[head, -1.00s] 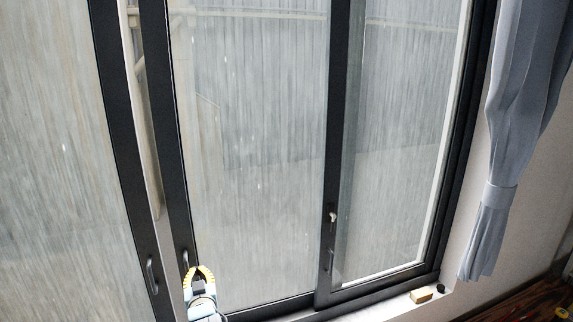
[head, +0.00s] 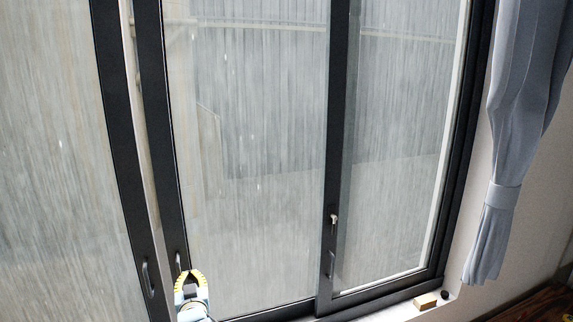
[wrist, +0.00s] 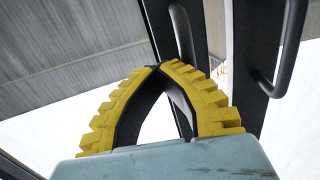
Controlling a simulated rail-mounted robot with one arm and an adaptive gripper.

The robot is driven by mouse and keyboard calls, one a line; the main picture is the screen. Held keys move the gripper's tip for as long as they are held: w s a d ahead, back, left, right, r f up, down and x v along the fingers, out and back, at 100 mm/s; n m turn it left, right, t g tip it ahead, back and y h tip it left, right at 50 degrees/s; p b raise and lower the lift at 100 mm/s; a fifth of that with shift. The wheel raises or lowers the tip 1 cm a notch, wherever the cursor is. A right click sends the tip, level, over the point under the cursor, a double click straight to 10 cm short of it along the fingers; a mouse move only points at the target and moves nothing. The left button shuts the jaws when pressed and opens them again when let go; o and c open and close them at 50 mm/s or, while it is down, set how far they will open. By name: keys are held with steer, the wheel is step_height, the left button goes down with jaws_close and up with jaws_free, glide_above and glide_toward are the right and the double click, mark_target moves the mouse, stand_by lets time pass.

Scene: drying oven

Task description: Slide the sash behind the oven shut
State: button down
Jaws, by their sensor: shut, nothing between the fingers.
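The dark-framed middle sash (head: 160,120) with its glass pane stands left of centre in the head view. A narrow pale gap (head: 143,150) runs between it and the left sash (head: 118,130). The middle sash has a small upright handle (head: 179,262), also in the wrist view (wrist: 182,35). The left sash has its own handle (head: 148,276), seen at the right in the wrist view (wrist: 289,48). My gripper (head: 189,272) is shut and empty, its yellow-backed fingertips (wrist: 156,67) meeting beside the middle sash's handle. I cannot tell whether they touch it. The oven is not in view.
A right-hand frame post (head: 333,150) carries a latch (head: 333,219) and a handle. A small yellowish block (head: 425,301) and a dark round item (head: 446,294) sit on the sill at lower right. A tied grey curtain (head: 500,150) hangs at the right.

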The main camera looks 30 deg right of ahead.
steer(key=shift+a+b, duration=0.5)
steer(key=shift+b, duration=0.15)
steer(key=shift+w+a+b, duration=0.2)
steer(key=shift+a+b, duration=0.25)
steer(key=shift+b, duration=0.2)
steer(key=shift+a+b, duration=0.3)
steer(key=shift+b, duration=0.2)
steer(key=shift+w+a+b, duration=0.1)
steer(key=shift+a+b, duration=0.25)
steer(key=shift+b, duration=0.15)
steer(key=shift+a, duration=0.15)
steer(key=shift+w+a+b, duration=0.15)
steer(key=shift+a+b, duration=0.15)
steer(key=shift+b, duration=0.55)
steer(key=p, duration=0.4)
glide_toward(175, 280)
steer(key=s+d+r, duration=0.1)
steer(key=s+r, duration=0.3)
steer(key=s, duration=0.1)
steer(key=shift+s, duration=0.35)
